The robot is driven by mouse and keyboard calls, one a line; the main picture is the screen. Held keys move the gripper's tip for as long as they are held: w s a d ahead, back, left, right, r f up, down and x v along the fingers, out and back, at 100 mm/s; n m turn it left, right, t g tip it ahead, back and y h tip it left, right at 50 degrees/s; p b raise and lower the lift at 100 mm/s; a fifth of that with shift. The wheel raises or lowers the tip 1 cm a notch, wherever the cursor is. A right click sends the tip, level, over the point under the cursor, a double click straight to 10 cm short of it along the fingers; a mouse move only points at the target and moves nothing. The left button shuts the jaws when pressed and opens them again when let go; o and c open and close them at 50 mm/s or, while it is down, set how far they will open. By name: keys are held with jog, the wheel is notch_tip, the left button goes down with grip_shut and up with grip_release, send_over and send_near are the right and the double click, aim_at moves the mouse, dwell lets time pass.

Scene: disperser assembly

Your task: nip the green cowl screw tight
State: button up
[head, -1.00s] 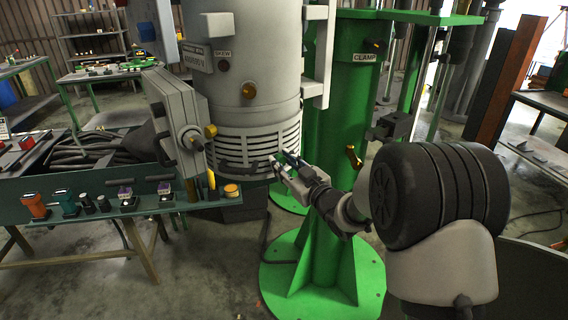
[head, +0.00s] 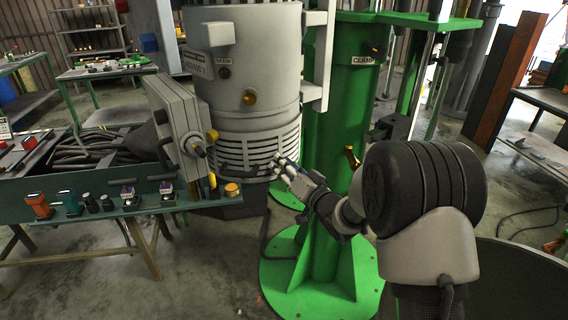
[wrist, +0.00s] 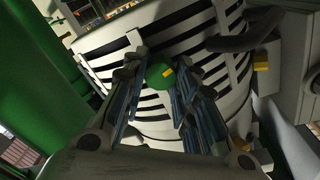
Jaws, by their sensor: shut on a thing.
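The green cowl screw (wrist: 157,76) has a round head with a small yellow mark. It sits against the slotted lower cowl (wrist: 150,103) of the grey motor housing in the wrist view. My gripper (wrist: 160,80) has its two fingers on either side of the screw head and is shut on it. In the head view my gripper (head: 281,164) reaches to the right front of the slotted cowl (head: 250,150). The screw itself is hidden behind the fingers there.
A green column (head: 345,130) marked CLAMP stands just right of the gripper. A grey box (head: 178,120) with a shaft and yellow knob is to the left. A bench (head: 110,207) with several small items and black hoses is further left.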

jog(key=m+p, duration=0.2)
jog(key=m, duration=0.2)
jog(key=m+p, duration=0.1)
jog(key=m, duration=0.3)
jog(key=m+p, duration=0.2)
jog(key=m, duration=0.3)
jog(key=shift+w+r+p, duration=0.1)
jog(key=shift+r+p, duration=0.15)
jog(key=shift+p, duration=0.05)
jog(key=shift+m, duration=0.4)
jog(key=o, duration=1)
jog(key=shift+f, duration=0.15)
jog(key=shift+o, duration=0.2)
jog(key=shift+f, duration=0.1)
jog(key=v, duration=1.2)
